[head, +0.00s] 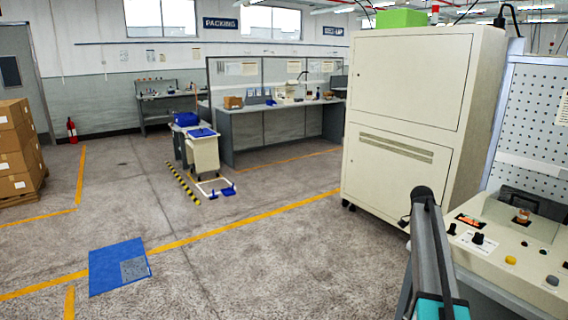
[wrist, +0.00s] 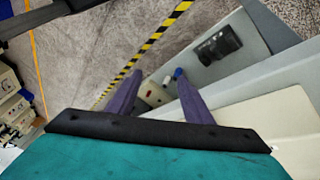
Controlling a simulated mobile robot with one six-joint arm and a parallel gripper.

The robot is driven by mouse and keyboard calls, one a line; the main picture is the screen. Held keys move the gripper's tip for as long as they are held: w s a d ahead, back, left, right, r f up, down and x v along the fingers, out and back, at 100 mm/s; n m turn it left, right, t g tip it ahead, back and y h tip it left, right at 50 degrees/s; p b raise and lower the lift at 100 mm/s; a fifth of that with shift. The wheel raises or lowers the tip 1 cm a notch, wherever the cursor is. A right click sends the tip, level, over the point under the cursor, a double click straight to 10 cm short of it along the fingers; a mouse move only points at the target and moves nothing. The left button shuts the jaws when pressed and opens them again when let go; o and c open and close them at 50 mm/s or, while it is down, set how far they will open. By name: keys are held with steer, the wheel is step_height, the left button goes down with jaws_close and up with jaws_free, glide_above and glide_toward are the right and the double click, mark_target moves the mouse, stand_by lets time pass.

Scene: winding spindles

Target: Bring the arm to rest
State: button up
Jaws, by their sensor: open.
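My gripper (wrist: 158,76) is open, its two purple fingers spread apart, with nothing visibly held between them. Beyond the fingers in the wrist view are a small pale part with a red spot (wrist: 154,94) and a small blue piece close to the right fingertip. I cannot tell how far they are from the fingers. In the head view my arm's dark link and a teal part rise from the bottom right. The fingers do not show there.
A tall cream cabinet (head: 408,110) stands right of centre, beside a control bench (head: 500,250) with knobs. A blue mat (head: 108,268) lies on the floor at left. A cart (head: 203,152) stands beyond a hazard stripe. Boxes (head: 18,150) are stacked far left. Floor between is clear.

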steer(key=s+a+f+n+g, duration=0.1)
steer(key=s+a+f+n, duration=0.1)
steer(key=s+a+f, duration=0.6)
steer(key=s+a+f+n+g, duration=0.15)
steer(key=a+f, duration=0.45)
steer(key=f, duration=0.6)
steer(key=s+a+f+n, duration=0.3)
steer(key=s+a+f, duration=0.3)
steer(key=f, duration=0.4)
steer(key=s+a+f+n+y, duration=0.1)
steer(key=s+a+f+n, duration=0.4)
steer(key=s, duration=0.4)
steer(key=s+a+f+n+t+y, duration=0.1)
steer(key=s+a+f+n, duration=0.4)
steer(key=s, duration=0.4)
steer(key=s+a+f+n+y, duration=0.1)
steer(key=s+a+f+n, duration=0.4)
steer(key=s, duration=0.5)
steer(key=shift+a+n, duration=0.65)
steer(key=shift+a, duration=0.4)
steer(key=shift+d, duration=0.1)
